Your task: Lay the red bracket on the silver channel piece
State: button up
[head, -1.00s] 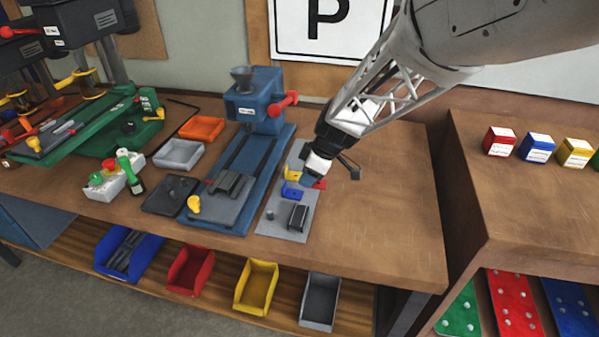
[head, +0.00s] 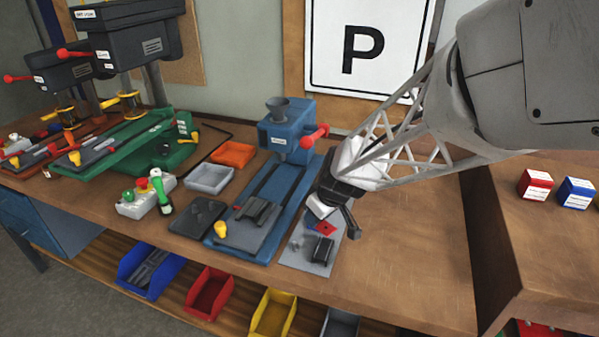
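The red bracket (head: 327,229) lies on a flat grey plate (head: 297,259), with a bit of the blue bracket (head: 311,225) beside it on the left. A dark grey, channel-shaped piece with lighter edges (head: 321,250) stands on the same plate, just in front of the red bracket; it looks like the silver channel piece. My gripper (head: 335,219) hangs over the back of the plate, close above or behind the red bracket. One dark finger shows on its right. Whether the fingers are apart, or touch the bracket, I cannot tell.
A blue press (head: 287,135) with a long blue base stands left of the plate. A small grey peg (head: 298,242) stands on the plate. Bare bench (head: 410,270) lies to the right. Coloured bins, including a yellow one (head: 272,314), sit below the front edge.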

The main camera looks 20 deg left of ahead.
jog(key=s+a+r+m+t+h, duration=0.2)
jog(key=s+a+r+m+h, duration=0.2)
jog(key=s+a+m, duration=0.3)
jog(key=shift+s+a+r+m, duration=0.15)
jog(key=shift+s+r+m, duration=0.55)
jog(key=shift+m, duration=2.2)
jog(key=shift+s+f, duration=0.25)
jog(key=shift+w+a, duration=0.1)
send_over(259, 202)
jog(key=shift+f+t, duration=0.3)
jog(key=shift+f, duration=0.45)
jog(key=shift+f, duration=1.8)
jog(key=o, duration=0.9)
jog(key=shift+f, duration=0.1)
